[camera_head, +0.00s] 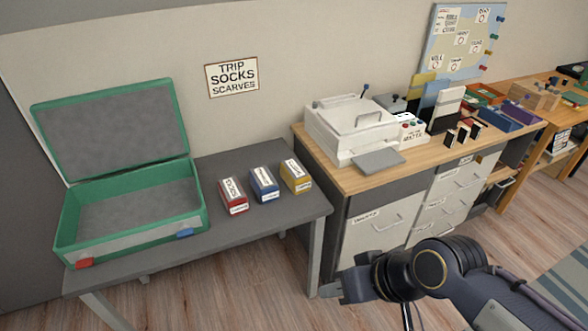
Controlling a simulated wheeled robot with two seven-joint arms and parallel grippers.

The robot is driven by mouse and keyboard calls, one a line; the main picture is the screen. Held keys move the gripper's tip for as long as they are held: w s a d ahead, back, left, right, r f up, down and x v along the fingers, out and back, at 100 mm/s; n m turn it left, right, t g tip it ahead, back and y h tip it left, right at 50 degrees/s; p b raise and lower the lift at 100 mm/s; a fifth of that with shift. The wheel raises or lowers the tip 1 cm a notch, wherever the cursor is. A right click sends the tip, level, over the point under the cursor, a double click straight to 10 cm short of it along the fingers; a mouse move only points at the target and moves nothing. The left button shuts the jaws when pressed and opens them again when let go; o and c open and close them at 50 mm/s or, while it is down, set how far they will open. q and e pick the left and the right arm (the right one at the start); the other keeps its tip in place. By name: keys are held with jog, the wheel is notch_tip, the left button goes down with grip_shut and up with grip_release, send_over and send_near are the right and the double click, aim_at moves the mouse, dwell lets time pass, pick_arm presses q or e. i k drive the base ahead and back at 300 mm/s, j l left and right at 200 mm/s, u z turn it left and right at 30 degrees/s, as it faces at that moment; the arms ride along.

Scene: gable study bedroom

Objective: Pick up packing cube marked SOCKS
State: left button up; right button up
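Three small packing cubes stand in a row on the grey table (215,236): a red one (233,196), a blue one (264,184) and a yellow one (296,176). Each has a white label on its top and front. The lettering is too small to read surely, so I cannot tell for certain which is marked SOCKS. My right gripper (330,291) is in front of the table's right end, lower right of the cubes and apart from them. Its fingers are too small and dark to show whether they are open. My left gripper is out of view.
An open green suitcase (135,238) with an empty grey inside takes the table's left part. A sign (232,75) on the wall reads TRIP SOCKS SCARVES. A wooden-topped cabinet (352,183) with a white printer (352,128) stands to the right. Wooden floor is free in front.

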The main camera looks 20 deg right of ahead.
aim_at(233, 194)
jog(key=i+l+u, duration=0.1)
jog(key=i+u, duration=0.35)
jog(key=i, duration=0.55)
